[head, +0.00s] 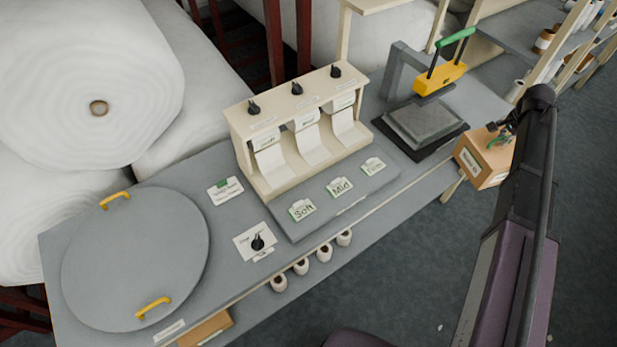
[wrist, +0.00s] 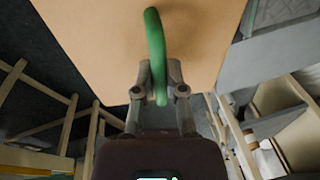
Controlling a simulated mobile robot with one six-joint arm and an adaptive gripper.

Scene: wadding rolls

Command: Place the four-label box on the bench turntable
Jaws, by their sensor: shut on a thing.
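The cardboard box (head: 485,160) hangs off the right end of the bench, with a white label on the side facing the head camera. My gripper (head: 503,135) is at its top, shut on the green handle; the handle (wrist: 156,50) shows between the fingertips (wrist: 160,92) in the wrist view. The box (wrist: 100,40) fills the upper middle of that view. Its other sides are hidden. The bench turntable (head: 135,258) is a grey round plate with two yellow handles at the left end of the bench. Nothing lies on it.
A dispenser with three knobs (head: 300,130) stands mid-bench, with Soft, Mid and Firm cards before it. A press with a green-handled yellow head (head: 440,78) stands at the right end of the bench. Large white rolls (head: 90,80) lie behind.

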